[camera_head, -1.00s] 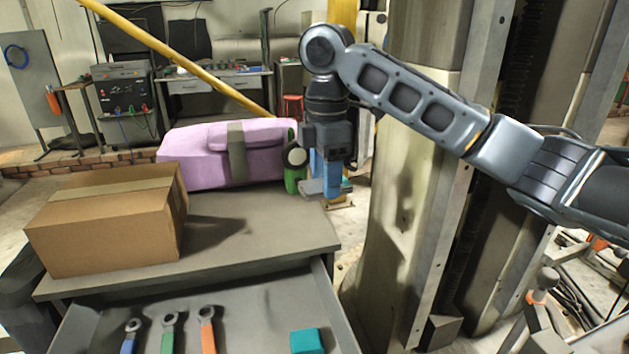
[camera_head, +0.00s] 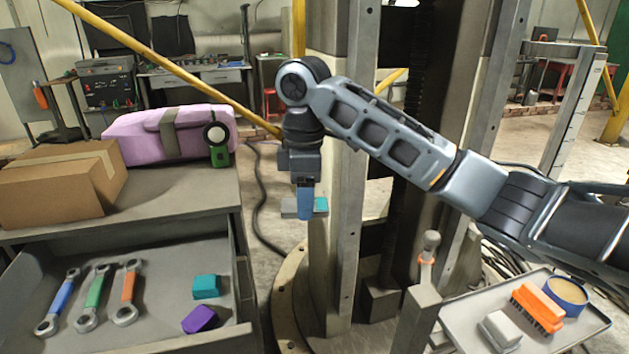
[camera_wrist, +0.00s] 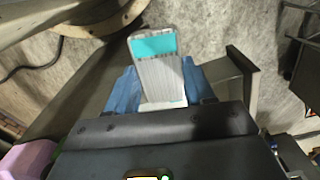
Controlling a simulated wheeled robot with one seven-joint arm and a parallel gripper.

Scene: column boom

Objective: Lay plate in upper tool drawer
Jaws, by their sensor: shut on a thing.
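My gripper (camera_head: 305,212) points down with blue fingers and is shut on a small flat grey plate with a teal band across it. The plate (camera_head: 289,208) is held in the air, to the right of the workbench. In the wrist view the plate (camera_wrist: 160,82) sticks out beyond the blue fingers, its teal band near the far end. The open tool drawer (camera_head: 165,255) is below and left of my gripper in the head view. It holds a blue wrench (camera_head: 60,300), a green wrench (camera_head: 93,298), an orange wrench (camera_head: 128,292), a teal block (camera_head: 206,287) and a purple block (camera_head: 200,319).
A cardboard box (camera_head: 55,190) and a pink case (camera_head: 150,137) stand on the workbench top (camera_head: 190,196). A concrete column (camera_head: 335,160) rises close behind my gripper. A tray (camera_head: 465,310) with an orange brush (camera_head: 538,307) is at lower right. The drawer's middle floor is clear.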

